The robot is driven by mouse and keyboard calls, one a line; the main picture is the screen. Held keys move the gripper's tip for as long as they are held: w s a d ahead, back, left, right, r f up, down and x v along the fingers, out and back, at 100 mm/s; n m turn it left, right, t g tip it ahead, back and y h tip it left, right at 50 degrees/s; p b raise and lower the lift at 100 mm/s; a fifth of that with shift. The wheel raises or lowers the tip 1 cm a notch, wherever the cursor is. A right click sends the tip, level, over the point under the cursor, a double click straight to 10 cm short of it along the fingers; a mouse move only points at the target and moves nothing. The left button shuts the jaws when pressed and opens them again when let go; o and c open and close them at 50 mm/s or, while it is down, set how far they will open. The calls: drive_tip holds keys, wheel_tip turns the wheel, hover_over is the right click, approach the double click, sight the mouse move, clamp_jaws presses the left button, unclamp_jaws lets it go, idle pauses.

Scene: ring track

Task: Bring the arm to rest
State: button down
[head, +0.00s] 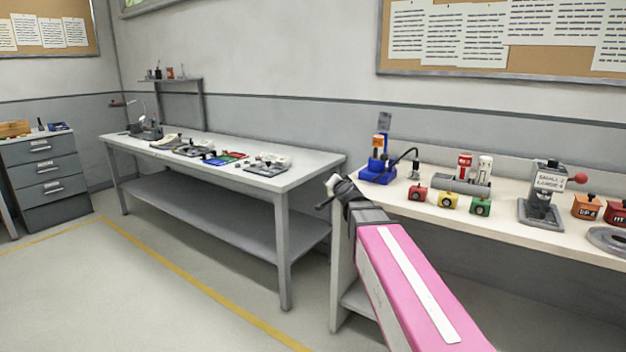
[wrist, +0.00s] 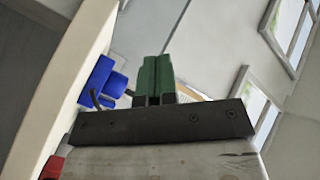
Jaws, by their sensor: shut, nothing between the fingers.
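My arm, with a pink link, reaches forward from the lower right in the head view. My gripper (head: 328,193) is at its far end, in front of the left end of the right bench (head: 437,202). In the wrist view my gripper (wrist: 154,65) shows its two green fingers side by side, shut with nothing between them. The wrist picture is tilted, with the bench edge along the left and windows at the right.
A blue stand (head: 377,172) is on the right bench near my gripper, with red (head: 417,192), yellow (head: 448,200) and green (head: 480,206) blocks beyond. A press (head: 541,205) stands farther right. The left bench (head: 310,160) holds several small parts. The floor (head: 130,290) at front left is clear.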

drive_tip(key=s+d+f+n+g+h, duration=0.1)
drive_tip(key=s+d+f+n+g, duration=0.1)
drive_tip(key=s+f+g, duration=0.5)
drive_tip(key=s+d+f+n+g, duration=0.15)
drive_tip(key=s+f, duration=0.35)
drive_tip(key=f, duration=0.6)
drive_tip(key=s+d+f+n+g+h, duration=0.1)
drive_tip(key=s+d+f+n+g, duration=0.15)
drive_tip(key=s+f, duration=0.55)
drive_tip(key=s+d+f+g+h, duration=0.2)
drive_tip(key=s+d+f+g, duration=0.3)
drive_tip(key=s+f, duration=0.2)
drive_tip(key=shift+s+d+f, duration=0.15)
drive_tip(key=shift+s+f, duration=0.1)
